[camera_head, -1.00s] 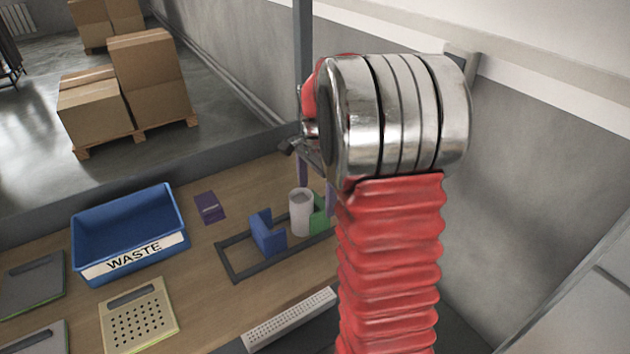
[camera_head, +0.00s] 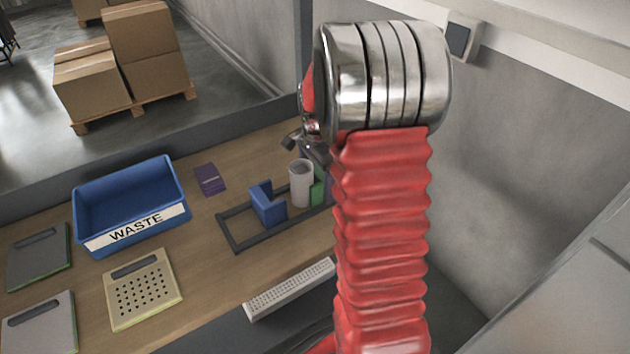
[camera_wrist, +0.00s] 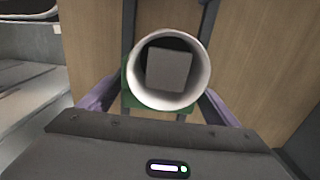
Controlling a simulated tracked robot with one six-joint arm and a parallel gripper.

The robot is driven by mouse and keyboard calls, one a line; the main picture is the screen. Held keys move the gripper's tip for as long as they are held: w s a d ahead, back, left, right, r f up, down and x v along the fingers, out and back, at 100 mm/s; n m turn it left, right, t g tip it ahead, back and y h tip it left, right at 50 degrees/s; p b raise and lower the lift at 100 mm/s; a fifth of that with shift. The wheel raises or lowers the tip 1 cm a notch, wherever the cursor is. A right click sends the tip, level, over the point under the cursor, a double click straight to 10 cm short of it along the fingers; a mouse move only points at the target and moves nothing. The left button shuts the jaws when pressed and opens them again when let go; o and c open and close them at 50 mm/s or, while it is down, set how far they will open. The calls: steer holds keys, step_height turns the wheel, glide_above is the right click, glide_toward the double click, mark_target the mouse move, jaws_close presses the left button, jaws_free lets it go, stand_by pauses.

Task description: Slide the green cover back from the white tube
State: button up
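The white tube (camera_head: 300,184) stands upright in the dark rail frame on the table. The green cover (camera_head: 318,190) is at its right side, partly hidden by my arm. The blue cover (camera_head: 268,205) is at its left. In the wrist view I look down into the tube (camera_wrist: 143,98), and a grey square block shows inside. A little of the green cover (camera_wrist: 129,99) shows at the tube's left and lower edge. My gripper (camera_wrist: 158,94) is open, with one purple finger on each side of the tube and green cover. Whether the fingers touch the cover is hidden.
The dark rail frame (camera_head: 235,244) lies around the covers. A grey wall (camera_head: 500,190) is at the right.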

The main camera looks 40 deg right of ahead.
steer(key=c, duration=1)
steer(key=shift+d, duration=0.1)
steer(key=shift+s+d, duration=0.15)
steer(key=shift+d, duration=1.5)
steer(key=shift+s+d, duration=0.1)
steer(key=shift+d, duration=1.55)
steer(key=o, duration=1.3)
steer(key=shift+c, duration=0.2)
steer(key=shift+r, duration=0.1)
